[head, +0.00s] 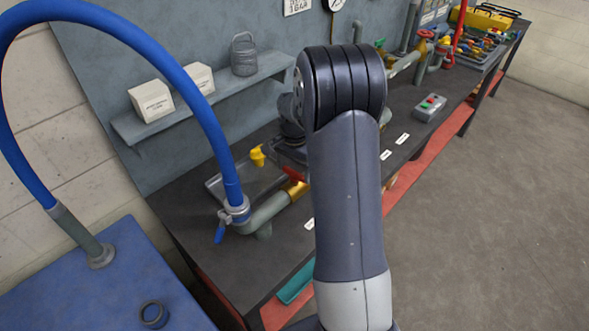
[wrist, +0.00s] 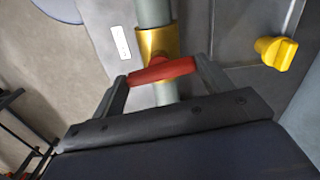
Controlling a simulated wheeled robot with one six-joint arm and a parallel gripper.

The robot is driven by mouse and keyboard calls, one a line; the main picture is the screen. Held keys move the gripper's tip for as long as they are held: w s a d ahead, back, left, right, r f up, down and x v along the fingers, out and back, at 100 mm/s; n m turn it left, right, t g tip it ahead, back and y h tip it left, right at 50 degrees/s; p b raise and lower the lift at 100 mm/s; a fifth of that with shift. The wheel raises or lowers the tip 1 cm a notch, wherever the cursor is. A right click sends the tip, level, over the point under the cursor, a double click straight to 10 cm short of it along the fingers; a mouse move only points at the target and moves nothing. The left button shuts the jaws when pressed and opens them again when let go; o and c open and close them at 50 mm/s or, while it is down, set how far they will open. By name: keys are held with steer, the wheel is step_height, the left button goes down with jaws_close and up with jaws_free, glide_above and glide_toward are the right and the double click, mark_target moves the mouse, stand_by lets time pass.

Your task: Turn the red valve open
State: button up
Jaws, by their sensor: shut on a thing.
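The red valve handle (wrist: 162,71) sits on a brass valve body (wrist: 150,42) on a grey pipe. In the wrist view it lies crosswise to the pipe, slightly tilted. My gripper (wrist: 162,77) is shut on it, with one finger at each end of the handle. In the head view the red handle (head: 292,174) and brass body (head: 297,190) show just left of my arm, which hides part of the valve and most of my gripper.
A yellow handle (head: 257,155) stands close behind the valve, over a tray. A blue lever (head: 220,232) and blue hose (head: 212,130) are at the pipe's left end. A shelf (head: 220,92) holds two boxes and a wire basket. A grey button box (head: 430,107) sits farther right.

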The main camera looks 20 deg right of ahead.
mark_target(295, 172)
steer(key=n+b, duration=0.1)
steer(key=n, duration=0.3)
steer(key=n+b, duration=0.1)
steer(key=n, duration=0.7)
steer(key=shift+n+b, duration=0.4)
steer(key=shift+n, duration=1.8)
steer(key=o, duration=1)
step_height(295, 172, up, 11)
steer(key=shift+f+b, duration=0.1)
steer(key=shift+b, duration=0.4)
steer(key=shift+f, duration=0.1)
